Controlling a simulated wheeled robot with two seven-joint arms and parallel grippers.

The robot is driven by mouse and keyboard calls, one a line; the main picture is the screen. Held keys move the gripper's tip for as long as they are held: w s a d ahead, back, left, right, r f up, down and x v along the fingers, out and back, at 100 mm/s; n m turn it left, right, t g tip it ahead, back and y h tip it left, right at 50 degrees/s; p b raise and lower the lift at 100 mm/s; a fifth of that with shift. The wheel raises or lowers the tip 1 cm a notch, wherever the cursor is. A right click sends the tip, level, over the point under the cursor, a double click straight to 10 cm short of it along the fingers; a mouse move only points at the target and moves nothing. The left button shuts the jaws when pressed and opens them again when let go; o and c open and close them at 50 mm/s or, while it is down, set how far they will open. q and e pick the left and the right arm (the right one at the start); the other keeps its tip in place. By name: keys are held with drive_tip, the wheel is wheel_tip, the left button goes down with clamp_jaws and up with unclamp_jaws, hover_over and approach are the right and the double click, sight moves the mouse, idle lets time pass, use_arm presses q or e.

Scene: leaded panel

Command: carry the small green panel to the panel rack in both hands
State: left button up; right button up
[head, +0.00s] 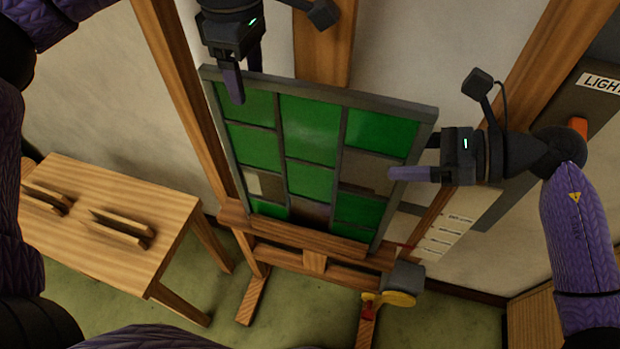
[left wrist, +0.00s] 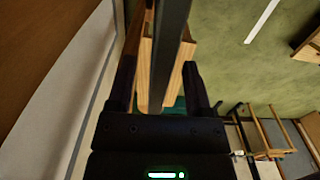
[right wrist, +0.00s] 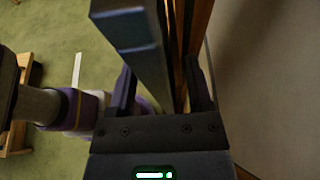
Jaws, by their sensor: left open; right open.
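The small green panel (head: 312,132) has a grey frame, green panes and a few brownish ones. It leans on a wooden easel (head: 310,246). My left gripper (head: 243,82) is open at the panel's top edge, near its left corner. In the left wrist view a dark frame bar (left wrist: 173,35) runs between the open fingers. My right gripper (head: 410,166) is open at the panel's right edge. In the right wrist view the grey frame edge (right wrist: 140,50) runs down between the fingers. Contact cannot be told. A wooden table (head: 155,208) with paired slats, possibly the panel rack, stands at left.
The slats (head: 122,229) stick up from the table top. A grey box marked LIGHT (head: 600,82) is on the wall at right. A grey and yellow object (head: 400,288) sits by the easel's lower right. Green floor (head: 205,262) shows between table and easel.

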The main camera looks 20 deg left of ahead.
use_arm(q)
drive_tip(key=shift+f, duration=0.45)
use_arm(e)
drive_tip(key=shift+x, duration=0.8)
use_arm(q)
clamp_jaws()
use_arm(e)
clamp_jaws()
